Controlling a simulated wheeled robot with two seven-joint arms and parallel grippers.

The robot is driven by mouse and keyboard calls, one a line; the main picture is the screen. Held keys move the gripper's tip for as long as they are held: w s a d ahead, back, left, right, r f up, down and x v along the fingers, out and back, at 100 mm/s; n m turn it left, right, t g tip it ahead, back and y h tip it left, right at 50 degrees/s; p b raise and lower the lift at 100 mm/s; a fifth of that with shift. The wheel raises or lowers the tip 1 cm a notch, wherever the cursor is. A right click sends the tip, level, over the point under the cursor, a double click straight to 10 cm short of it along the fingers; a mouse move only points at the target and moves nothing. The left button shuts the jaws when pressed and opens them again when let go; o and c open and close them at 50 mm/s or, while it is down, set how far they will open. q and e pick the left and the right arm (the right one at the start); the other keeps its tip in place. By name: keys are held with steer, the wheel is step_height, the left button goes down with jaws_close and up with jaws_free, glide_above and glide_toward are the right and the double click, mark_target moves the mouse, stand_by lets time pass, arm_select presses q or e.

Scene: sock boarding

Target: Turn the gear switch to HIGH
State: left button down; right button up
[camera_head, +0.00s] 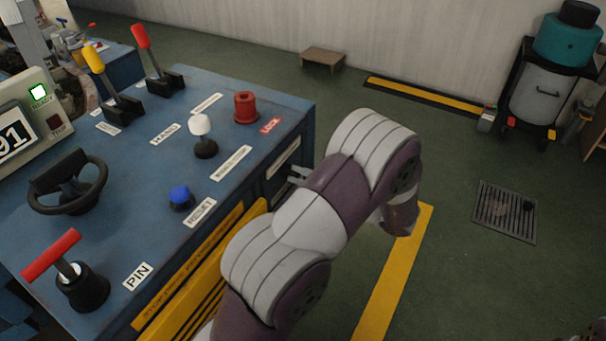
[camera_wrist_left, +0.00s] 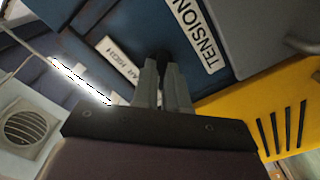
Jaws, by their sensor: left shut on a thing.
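My left gripper (camera_head: 298,175) is at the front face of the blue console (camera_head: 222,92), near its right end, partly hidden behind my own arm. In the left wrist view its two grey fingers (camera_wrist_left: 162,88) are closed around a small dark part, which I take to be the gear switch (camera_wrist_left: 160,62). Most of this part is hidden between the fingers, so its setting cannot be told. A white label (camera_wrist_left: 121,62), partly covered and seeming to end in HIGH, is beside the fingers. The TENSION label (camera_wrist_left: 198,32) is on the other side. My right gripper is not in view.
The console top carries a red LOCK knob (camera_head: 246,107), a white knob (camera_head: 201,126), a blue button (camera_head: 181,196), a black wheel (camera_head: 68,183), a red-handled PIN (camera_head: 80,283) and red and yellow levers. A yellow striped panel (camera_head: 200,270) is below its front edge.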

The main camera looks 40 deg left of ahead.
arm_select(q)
steer(key=m+p, duration=0.3)
steer(key=p, duration=0.1)
steer(key=m+p, duration=0.3)
steer(key=p, duration=0.2)
steer(key=m+p, duration=0.4)
steer(key=shift+r+p, duration=0.25)
steer(key=shift+p, duration=0.1)
steer(key=m+p, duration=0.2)
steer(key=m, duration=0.1)
steer(key=shift+f, duration=0.1)
steer(key=shift+f+m+p, duration=0.15)
steer(key=shift+m+p, duration=1)
steer(key=shift+m, duration=1.35)
steer(key=c, duration=1.2)
jaws_free()
steer(key=shift+o, duration=0.2)
steer(key=shift+d, duration=0.1)
steer(key=w+d, duration=0.1)
steer(key=d, duration=1.1)
steer(key=shift+w+d+b, duration=0.25)
steer(key=shift+d+b, duration=0.05)
steer(key=shift+b, duration=0.05)
